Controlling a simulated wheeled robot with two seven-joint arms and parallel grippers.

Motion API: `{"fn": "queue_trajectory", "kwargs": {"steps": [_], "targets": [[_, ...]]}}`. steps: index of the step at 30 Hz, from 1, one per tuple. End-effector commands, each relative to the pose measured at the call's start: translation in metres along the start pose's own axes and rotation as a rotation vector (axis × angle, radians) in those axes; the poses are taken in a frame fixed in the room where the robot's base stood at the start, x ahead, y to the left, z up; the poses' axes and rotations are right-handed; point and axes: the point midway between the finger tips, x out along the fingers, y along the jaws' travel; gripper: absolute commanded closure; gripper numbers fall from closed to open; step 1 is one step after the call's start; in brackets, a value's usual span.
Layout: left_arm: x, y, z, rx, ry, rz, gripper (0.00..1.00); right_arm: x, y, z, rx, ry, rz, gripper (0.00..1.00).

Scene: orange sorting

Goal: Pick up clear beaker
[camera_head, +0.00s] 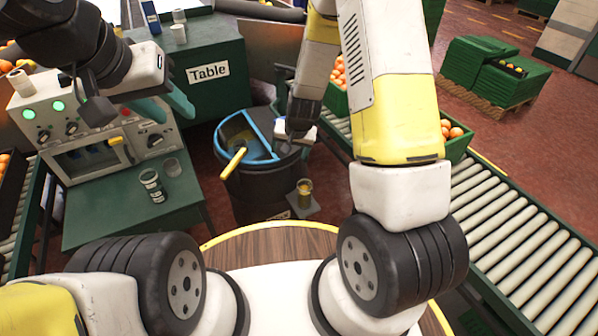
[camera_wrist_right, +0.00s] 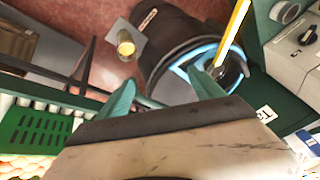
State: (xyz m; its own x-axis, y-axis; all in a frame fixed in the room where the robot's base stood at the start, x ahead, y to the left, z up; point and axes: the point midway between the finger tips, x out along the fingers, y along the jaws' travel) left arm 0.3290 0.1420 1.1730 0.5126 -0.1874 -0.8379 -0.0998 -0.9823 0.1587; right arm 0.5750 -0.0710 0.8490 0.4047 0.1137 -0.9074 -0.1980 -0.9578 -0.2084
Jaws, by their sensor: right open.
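A clear beaker (camera_head: 153,188) with dark markings stands upright on the green bench top (camera_head: 105,212) at the left. A beaker with yellow contents (camera_head: 305,193) stands on a small grey plate by the black bin; this beaker also shows in the right wrist view (camera_wrist_right: 126,46). My left gripper (camera_head: 171,109) is above the bench in front of the grey machine, its teal fingers apart and empty. My right gripper (camera_wrist_right: 162,97) is open and empty near the bin; in the head view its fingers are mostly hidden.
The black bin (camera_head: 262,185) has a blue rim and a yellow handle (camera_head: 233,163) sticking out. A grey machine (camera_head: 75,125) stands behind the bench. More containers (camera_head: 178,33) are on the rear table.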

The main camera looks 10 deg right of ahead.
Motion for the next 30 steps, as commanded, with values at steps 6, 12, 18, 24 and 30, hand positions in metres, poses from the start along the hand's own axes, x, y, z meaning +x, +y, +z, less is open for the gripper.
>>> {"fn": "queue_trajectory", "kwargs": {"steps": [6, 12, 18, 24, 30], "targets": [[0.0, 0.0, 0.0, 0.0, 0.0, 0.0, 0.64, 0.105, 0.033, 0.057, 0.013, -0.009, 0.103, 0.23], [0.0, 0.0, 0.0, 0.0, 0.0, 0.0, 0.64, 0.169, 0.068, 0.11, 0.003, 0.004, 0.182, 0.23], [0.0, 0.0, 0.0, 0.0, 0.0, 0.0, 0.64, 0.194, 0.087, 0.137, -0.009, 0.017, 0.22, 0.23], [0.0, 0.0, 0.0, 0.0, 0.0, 0.0, 0.64, 0.205, 0.091, 0.118, -0.007, 0.024, 0.223, 0.23], [0.0, 0.0, 0.0, 0.0, 0.0, 0.0, 0.64, 0.218, 0.094, 0.082, -0.008, 0.022, 0.223, 0.23]]}}
